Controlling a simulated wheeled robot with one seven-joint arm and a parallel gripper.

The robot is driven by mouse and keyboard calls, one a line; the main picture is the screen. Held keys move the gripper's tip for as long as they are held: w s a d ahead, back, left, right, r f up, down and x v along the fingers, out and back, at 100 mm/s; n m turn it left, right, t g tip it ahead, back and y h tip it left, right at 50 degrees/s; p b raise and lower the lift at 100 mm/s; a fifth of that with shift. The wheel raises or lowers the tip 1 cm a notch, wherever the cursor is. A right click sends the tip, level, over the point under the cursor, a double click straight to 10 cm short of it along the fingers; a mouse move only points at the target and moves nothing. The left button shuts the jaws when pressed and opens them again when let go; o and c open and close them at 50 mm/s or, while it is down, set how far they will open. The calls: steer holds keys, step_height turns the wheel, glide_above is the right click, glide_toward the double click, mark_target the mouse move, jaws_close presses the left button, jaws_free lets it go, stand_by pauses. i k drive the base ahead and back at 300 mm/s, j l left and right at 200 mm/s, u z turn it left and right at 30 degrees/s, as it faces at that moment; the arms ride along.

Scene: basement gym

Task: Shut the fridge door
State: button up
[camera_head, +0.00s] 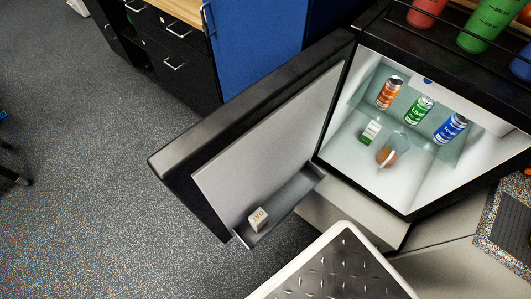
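The small fridge (487,92) has a black shell and a white lit interior and stands at the right. Its door (262,145) is wide open and swung out to the left, with its grey inner panel facing right. The door's bottom shelf (290,200) holds a small pale box (258,219) with dark lettering. Inside the fridge are an orange can (389,94), a green can (419,110), a blue can (451,128), a small green and white carton (370,131) and a clear vessel with something orange (388,154). My gripper is not in view.
Coloured cups, including a green one (489,26), stand on top of the fridge behind a black rail. A blue panel (258,45) and dark drawers (175,60) stand behind the door. Grey speckled floor (95,150) is open to the left of the door.

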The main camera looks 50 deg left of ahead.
mark_target(258, 148)
steer(key=k+j+u, duration=0.25)
steer(key=k+j, duration=0.2)
steer(key=j+u, duration=0.4)
steer(key=j, duration=1.15)
steer(key=k+j, duration=0.1)
steer(key=j, duration=1.05)
steer(key=i+z, duration=0.1)
steer(key=z, duration=0.4)
steer(key=j+z, duration=0.25)
steer(key=k+j, duration=0.3)
steer(key=k+j+z, duration=0.1)
steer(key=k+j, duration=0.15)
steer(key=j, duration=0.3)
